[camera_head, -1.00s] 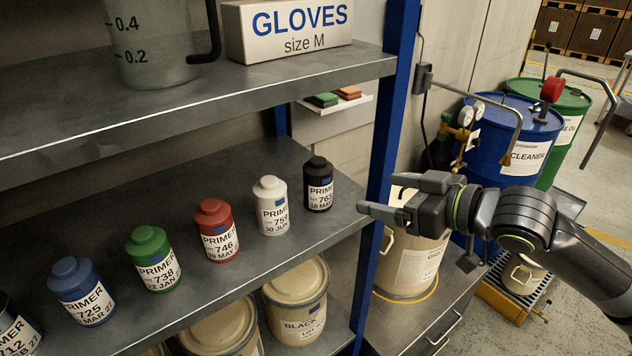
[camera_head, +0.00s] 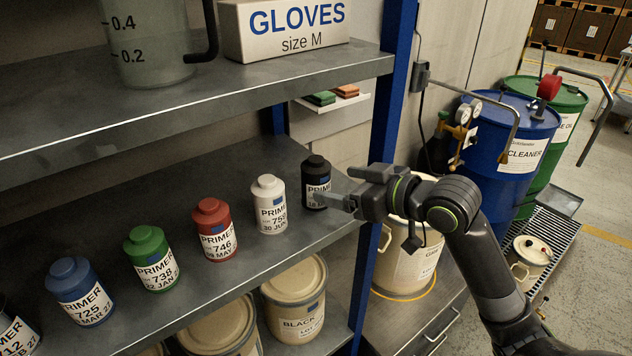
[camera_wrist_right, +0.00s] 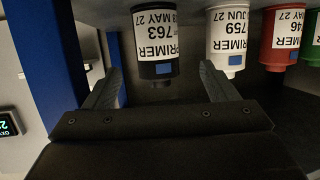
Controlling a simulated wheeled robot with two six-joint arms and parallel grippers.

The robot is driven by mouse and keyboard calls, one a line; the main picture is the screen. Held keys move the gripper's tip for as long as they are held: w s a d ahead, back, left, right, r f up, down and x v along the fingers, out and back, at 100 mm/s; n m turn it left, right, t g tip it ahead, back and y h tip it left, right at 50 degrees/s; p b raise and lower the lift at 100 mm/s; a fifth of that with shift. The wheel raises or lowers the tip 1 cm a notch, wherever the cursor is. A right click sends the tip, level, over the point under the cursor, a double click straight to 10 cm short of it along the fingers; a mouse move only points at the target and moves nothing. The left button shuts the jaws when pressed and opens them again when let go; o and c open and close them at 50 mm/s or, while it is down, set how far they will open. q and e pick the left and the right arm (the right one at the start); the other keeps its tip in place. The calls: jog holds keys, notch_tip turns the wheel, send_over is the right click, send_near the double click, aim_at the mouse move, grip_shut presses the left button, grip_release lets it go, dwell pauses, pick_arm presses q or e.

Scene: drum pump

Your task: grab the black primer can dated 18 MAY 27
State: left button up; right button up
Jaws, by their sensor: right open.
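The black primer can (camera_head: 316,172), lot 763, stands upright at the right end of the middle shelf, partly hidden behind my right gripper (camera_head: 332,192). In the right wrist view, which is upside down, the can (camera_wrist_right: 156,45) shows "MAY 27", with the day partly cut off. That view shows the right gripper (camera_wrist_right: 160,70) open, with the can between its finger lines near the tips; I cannot tell whether they touch it. Another black can (camera_head: 14,335), lot 712, is cut off at the lower left. My left gripper is not in view.
A white can (camera_head: 269,190) stands just left of the black one, close to one finger, and shows in the wrist view (camera_wrist_right: 229,42). Red (camera_head: 213,213), green (camera_head: 149,245) and blue cans (camera_head: 72,275) follow leftward. A blue shelf post (camera_head: 385,110) stands right; the upper shelf is overhead.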

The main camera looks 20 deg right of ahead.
aim_at(328, 178)
jog(key=shift+x, duration=1.05)
jog(key=p+x, duration=0.1)
jog(key=x, duration=0.3)
jog(key=shift+w+a+p, duration=0.1)
jog(key=shift+w+p, duration=0.25)
jog(key=shift+w, duration=0.1)
jog(key=shift+w+a+f, duration=0.1)
jog(key=shift+w+a, duration=0.05)
jog(key=shift+w, duration=0.05)
jog(key=c, duration=1.2)
jog(key=shift+c, duration=0.3)
jog(key=shift+r, duration=0.2)
